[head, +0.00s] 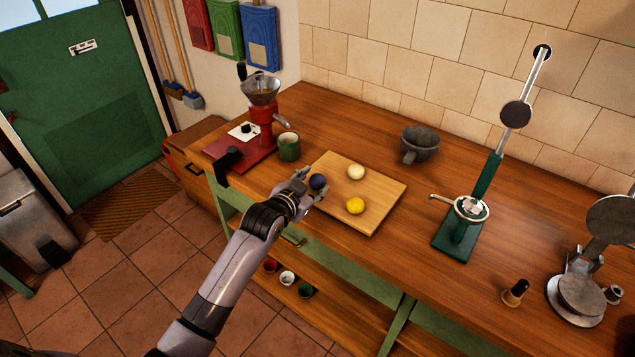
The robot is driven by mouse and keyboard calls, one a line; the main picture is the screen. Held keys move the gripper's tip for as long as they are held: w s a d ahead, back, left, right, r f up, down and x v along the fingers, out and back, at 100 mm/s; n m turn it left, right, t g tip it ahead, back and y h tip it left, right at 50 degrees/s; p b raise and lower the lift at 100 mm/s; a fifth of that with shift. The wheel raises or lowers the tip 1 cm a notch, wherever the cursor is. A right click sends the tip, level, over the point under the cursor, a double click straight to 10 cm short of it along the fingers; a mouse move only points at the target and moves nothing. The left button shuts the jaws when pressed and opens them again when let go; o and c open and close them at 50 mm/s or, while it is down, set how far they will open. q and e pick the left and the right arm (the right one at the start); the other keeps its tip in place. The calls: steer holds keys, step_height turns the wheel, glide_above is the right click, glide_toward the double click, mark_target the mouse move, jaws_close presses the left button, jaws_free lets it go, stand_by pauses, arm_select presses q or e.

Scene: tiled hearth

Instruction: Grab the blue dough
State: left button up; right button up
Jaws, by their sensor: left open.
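The blue dough (317,182) is a small dark blue ball at the left side of a wooden board (380,186) on the counter. My left gripper (312,186) reaches in from the lower left and is open, with its fingers right at the blue dough. I cannot tell whether the fingers touch it. A cream dough ball (356,172) and a yellow dough ball (355,206) lie on the same board, to the right of the blue one. My right gripper is out of view.
A red grinder (262,115) and a green mug (289,147) stand left of the board. A grey mortar (419,144) is behind it. A green lever press (462,225) and a metal press (580,290) stand to the right. Bare counter lies between board and green press.

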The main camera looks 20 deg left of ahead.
mark_target(319, 185)
arm_select(q)
steer(key=shift+p+x, duration=0.35)
steer(key=shift+x, duration=1.95)
steer(key=shift+s, duration=0.1)
steer(key=c, duration=0.8)
